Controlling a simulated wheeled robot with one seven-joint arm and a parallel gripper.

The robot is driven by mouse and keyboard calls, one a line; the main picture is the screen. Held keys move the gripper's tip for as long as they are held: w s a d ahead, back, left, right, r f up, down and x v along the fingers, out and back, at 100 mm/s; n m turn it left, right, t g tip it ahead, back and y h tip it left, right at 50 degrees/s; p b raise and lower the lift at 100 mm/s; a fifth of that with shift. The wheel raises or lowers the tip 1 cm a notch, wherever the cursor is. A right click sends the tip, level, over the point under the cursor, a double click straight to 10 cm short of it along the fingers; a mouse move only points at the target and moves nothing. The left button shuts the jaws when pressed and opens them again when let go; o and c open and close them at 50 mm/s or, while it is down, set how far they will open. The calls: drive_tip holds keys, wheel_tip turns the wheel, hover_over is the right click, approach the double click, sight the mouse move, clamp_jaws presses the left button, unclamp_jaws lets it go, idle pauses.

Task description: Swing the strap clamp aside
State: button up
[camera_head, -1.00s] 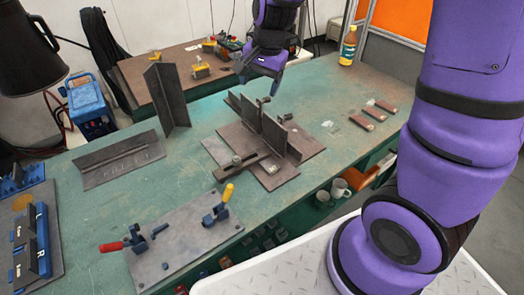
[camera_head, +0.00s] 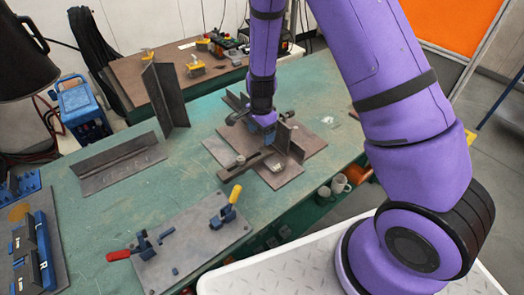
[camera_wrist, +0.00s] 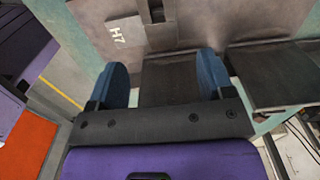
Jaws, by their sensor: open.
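The strap clamp (camera_head: 246,163) is a dark slotted bar with a bolt, lying across the front of the steel fixture plate (camera_head: 290,172). It reaches out past the plate's left edge. In the wrist view a slotted bar that looks like the strap (camera_wrist: 158,28) shows at the top centre. My gripper (camera_head: 262,122) is down among the upright plates of the fixture, behind the strap. In the wrist view my gripper (camera_wrist: 160,82) is open, with a dark plate (camera_wrist: 170,82) between its blue fingers. I cannot tell whether the fingers touch it.
An upright plate (camera_head: 284,136) stands beside my gripper. A toggle-clamp plate (camera_head: 190,240) with red and yellow handles lies in front. Angle pieces (camera_head: 120,163) and (camera_head: 165,97) stand to the left. The green table (camera_head: 180,180) is bare between them.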

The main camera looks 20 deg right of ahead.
sight(261, 152)
wheel_tip(261, 152, down, 9)
drive_tip(key=shift+f, duration=0.1)
idle(0.3)
drive_tip(key=c, duration=1.3)
